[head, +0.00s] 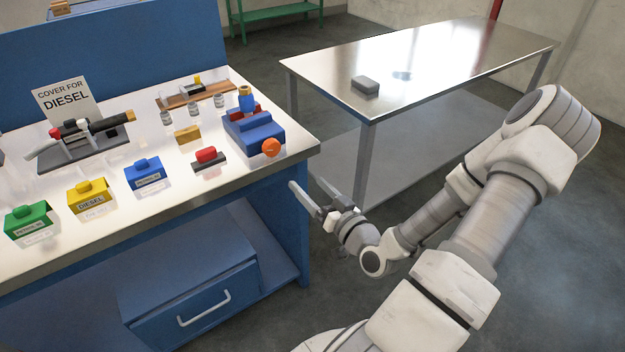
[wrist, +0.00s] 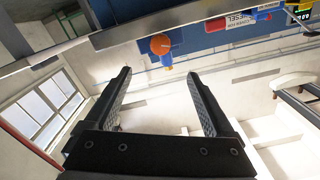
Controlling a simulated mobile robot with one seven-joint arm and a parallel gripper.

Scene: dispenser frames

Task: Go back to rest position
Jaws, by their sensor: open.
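My gripper (head: 311,199) is to the right of the workbench, in front of the metal table, in the head view. Its fingers are apart and nothing is between them. In the wrist view my gripper (wrist: 162,98) also shows open and empty, with both dark fingers spread. My arm reaches in from the lower right of the head view and bends toward the bench's right end. The gripper appears clear of the bench edge, though the exact gap cannot be told.
The workbench (head: 205,188) carries green (head: 29,220), yellow (head: 90,197) and blue (head: 146,174) covers, a "COVER FOR DIESEL" sign (head: 66,98) and a blue device with an orange knob (head: 271,147). A metal table (head: 440,65) holds a grey block (head: 365,85). Floor at right is open.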

